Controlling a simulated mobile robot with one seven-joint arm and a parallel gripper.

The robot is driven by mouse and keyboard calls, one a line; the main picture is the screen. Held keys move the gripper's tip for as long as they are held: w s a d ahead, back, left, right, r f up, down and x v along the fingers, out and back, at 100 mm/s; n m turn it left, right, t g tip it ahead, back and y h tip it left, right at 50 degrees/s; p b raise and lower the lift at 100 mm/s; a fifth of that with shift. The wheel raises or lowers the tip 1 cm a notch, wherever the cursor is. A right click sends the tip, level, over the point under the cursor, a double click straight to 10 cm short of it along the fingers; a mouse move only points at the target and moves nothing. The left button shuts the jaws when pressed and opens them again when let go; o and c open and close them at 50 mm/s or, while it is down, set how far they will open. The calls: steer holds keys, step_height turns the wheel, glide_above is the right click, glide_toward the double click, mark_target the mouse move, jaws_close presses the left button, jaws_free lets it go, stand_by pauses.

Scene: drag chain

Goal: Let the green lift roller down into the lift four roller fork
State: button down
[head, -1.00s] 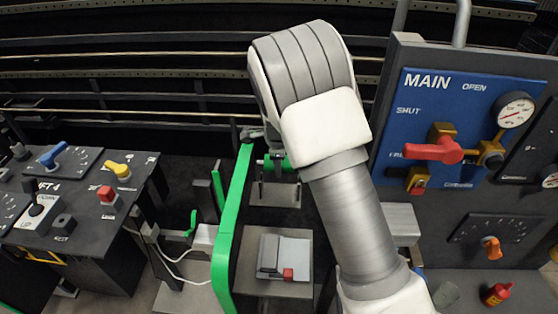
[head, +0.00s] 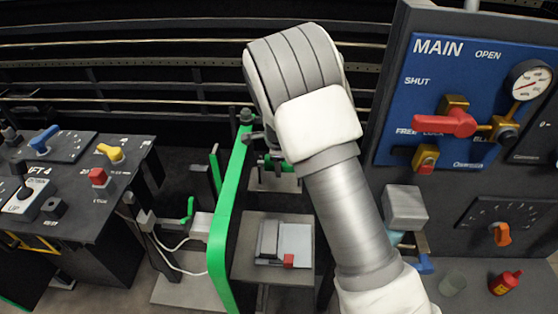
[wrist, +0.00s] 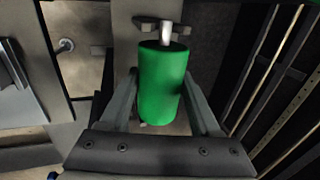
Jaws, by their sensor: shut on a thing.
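The green lift roller (wrist: 163,82) is between the two fingers of my gripper (wrist: 160,90), which is shut on it. A pale shaft end sticks out of its far end. In the wrist view this shaft lies at a dark grey bracket (wrist: 148,23), apparently the fork; I cannot tell whether it is seated in the slot. In the head view a small part of the green roller (head: 278,164) shows below my wrist, above a grey plate (head: 272,182). My arm hides most of the gripper there.
A green upright frame (head: 228,210) stands close left of the roller. A grey shelf with a red-buttoned box (head: 285,244) is in front. The lift control desk (head: 75,195) is at left, the blue MAIN panel (head: 450,100) at right. Dark rails run behind.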

steer(key=shift+f, duration=0.45)
steer(key=shift+c, duration=0.2)
jaws_free()
steer(key=shift+r, duration=0.1)
steer(key=v, duration=1.7)
steer(key=shift+s+r, duration=0.1)
steer(key=shift+d, duration=0.1)
